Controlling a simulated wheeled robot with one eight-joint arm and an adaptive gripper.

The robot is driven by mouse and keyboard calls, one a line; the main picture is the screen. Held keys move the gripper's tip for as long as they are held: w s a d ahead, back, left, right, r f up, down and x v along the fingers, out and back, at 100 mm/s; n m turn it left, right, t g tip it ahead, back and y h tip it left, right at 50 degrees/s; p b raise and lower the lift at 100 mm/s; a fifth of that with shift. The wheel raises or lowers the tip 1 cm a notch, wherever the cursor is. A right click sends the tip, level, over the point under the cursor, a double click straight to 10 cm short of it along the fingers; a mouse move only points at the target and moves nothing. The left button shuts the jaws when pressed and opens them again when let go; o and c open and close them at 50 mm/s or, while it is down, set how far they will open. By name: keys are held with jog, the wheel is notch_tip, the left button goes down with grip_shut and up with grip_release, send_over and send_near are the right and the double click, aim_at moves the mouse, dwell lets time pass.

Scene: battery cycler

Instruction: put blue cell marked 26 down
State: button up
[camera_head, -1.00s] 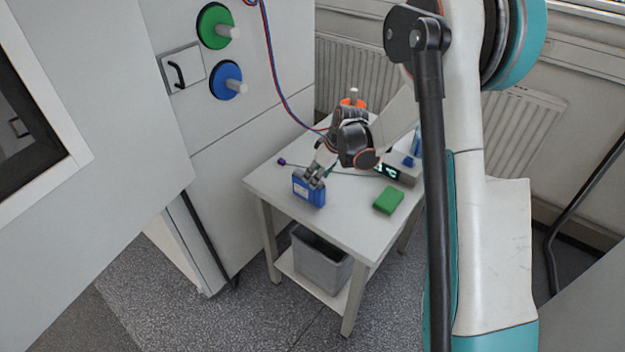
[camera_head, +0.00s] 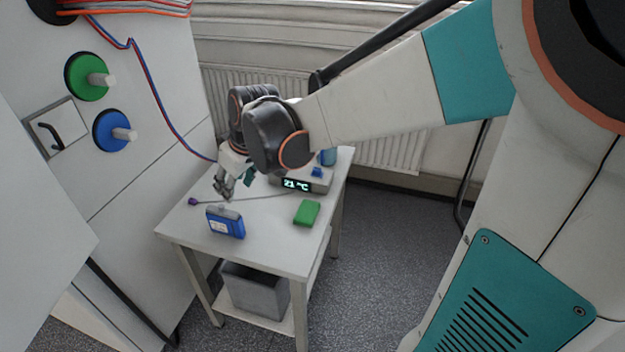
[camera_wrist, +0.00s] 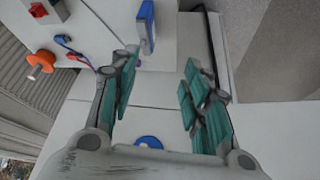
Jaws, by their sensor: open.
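The blue cell (camera_head: 225,222) stands upright on the white table (camera_head: 278,250), near its front left edge. A pale label shows on its face; I cannot read a number. My gripper (camera_head: 224,187) is open and empty, above and behind the cell and apart from it. In the wrist view my gripper's (camera_wrist: 158,85) teal-padded fingers are spread with nothing between them. The blue cell (camera_wrist: 147,25) shows at the top of that view, beyond the fingertips.
A green block (camera_head: 307,213) lies right of the cell. A display box (camera_head: 296,184) reading 21 °C stands behind it. A thin cable with a purple end (camera_head: 193,202) lies on the table. A grey bin (camera_head: 255,290) sits on the lower shelf.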

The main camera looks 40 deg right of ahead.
jog(key=s+r+m+t, duration=0.1)
jog(key=s+m, duration=0.1)
jog(key=s, duration=0.7)
jog(key=s+r+m+t+h, duration=0.1)
jog(key=s+r, duration=0.1)
jog(key=s, duration=0.8)
jog(key=shift+s+a+r+m, duration=0.25)
jog(key=shift+a+r+m, duration=0.05)
jog(key=shift+a+m, duration=0.15)
